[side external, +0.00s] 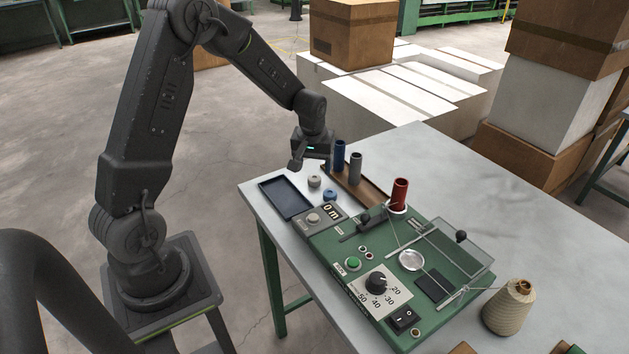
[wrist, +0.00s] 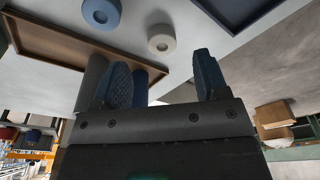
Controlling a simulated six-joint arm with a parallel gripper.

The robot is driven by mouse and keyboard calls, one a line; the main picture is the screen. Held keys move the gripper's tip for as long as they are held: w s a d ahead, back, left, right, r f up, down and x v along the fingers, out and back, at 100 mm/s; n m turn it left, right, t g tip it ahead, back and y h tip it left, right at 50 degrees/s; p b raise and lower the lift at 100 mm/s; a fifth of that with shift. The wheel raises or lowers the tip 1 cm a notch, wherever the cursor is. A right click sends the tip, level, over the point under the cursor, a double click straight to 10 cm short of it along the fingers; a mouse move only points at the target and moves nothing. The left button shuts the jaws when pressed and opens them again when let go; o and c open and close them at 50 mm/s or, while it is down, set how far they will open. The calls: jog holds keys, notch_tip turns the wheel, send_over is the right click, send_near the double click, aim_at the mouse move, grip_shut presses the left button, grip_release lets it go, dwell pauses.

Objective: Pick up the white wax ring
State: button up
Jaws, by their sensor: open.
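The white wax ring (side external: 314,181) lies flat on the grey table, just right of the dark blue tray. In the wrist view the white wax ring (wrist: 161,32) shows beyond my fingertips, roughly between them, with its dark centre hole visible. My gripper (side external: 311,164) is above the ring and apart from it. In the wrist view my gripper (wrist: 162,60) has its two blue-grey padded fingers spread, with nothing between them. A blue ring (side external: 330,195) lies close by on the table; it also shows in the wrist view (wrist: 101,12).
The dark blue tray (side external: 284,199) is left of the rings. A brown tray (side external: 372,194) with upright blue (side external: 339,155) and grey (side external: 355,168) spools stands to the right. The green machine (side external: 338,252) is nearer the camera. A thread cone (side external: 509,307) stands at the right.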

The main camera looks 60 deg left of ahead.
aim_at(314, 177)
jog(key=f, duration=0.3)
jog(key=w+a+f, duration=0.1)
jog(key=f, duration=0.1)
jog(key=c, duration=1)
jog(key=shift+r, duration=0.1)
